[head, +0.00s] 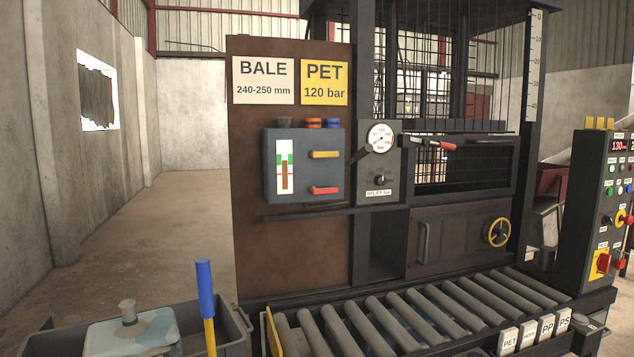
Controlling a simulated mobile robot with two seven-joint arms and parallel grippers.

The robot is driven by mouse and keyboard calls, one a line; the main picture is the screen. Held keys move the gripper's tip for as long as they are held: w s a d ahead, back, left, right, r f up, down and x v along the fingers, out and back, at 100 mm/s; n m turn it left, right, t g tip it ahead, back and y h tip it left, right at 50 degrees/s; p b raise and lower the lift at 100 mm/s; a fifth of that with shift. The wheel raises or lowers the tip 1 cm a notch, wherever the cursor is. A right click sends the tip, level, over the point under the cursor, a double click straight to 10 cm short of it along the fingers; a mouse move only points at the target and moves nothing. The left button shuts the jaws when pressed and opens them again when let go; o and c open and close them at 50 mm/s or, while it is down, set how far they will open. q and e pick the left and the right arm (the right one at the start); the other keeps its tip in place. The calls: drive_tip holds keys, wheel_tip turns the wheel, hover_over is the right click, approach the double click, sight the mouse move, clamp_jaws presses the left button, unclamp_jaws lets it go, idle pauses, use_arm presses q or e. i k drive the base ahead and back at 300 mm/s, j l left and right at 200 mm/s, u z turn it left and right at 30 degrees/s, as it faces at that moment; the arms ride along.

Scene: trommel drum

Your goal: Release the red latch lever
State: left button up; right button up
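A lever with a red grip (434,145) sticks out to the right across the top of the barred chamber opening (463,165) on the dark press. It lies close to level, just right of the round pressure gauge (381,139). A second red handle (325,190) sits low on the front of the grey box (283,165), under a yellow handle (325,154). Neither of my grippers shows in the head view, and nothing touches either red handle.
A roller conveyor (400,311) runs along the press front, below a door with a yellow handwheel (498,231). A grey bin (233,324) with a blue-handled tool (205,289) stands front left. A control cabinet (588,205) stands at right. The floor at left is open.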

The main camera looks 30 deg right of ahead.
sight(424, 141)
drive_tip(key=z, duration=1.7)
drive_tip(key=i+l, duration=0.6)
drive_tip(key=l, duration=0.2)
drive_tip(key=i+l+u, duration=0.1)
drive_tip(key=i+l, duration=0.5)
drive_tip(key=l, duration=0.2)
drive_tip(key=i+l+u, duration=0.1)
drive_tip(key=i+l, duration=0.2)
drive_tip(key=l, duration=0.15)
drive_tip(key=i+l, duration=0.25)
drive_tip(key=l, duration=0.2)
drive_tip(key=i+l, duration=0.25)
drive_tip(key=l, duration=0.15)
drive_tip(key=i+u, duration=0.05)
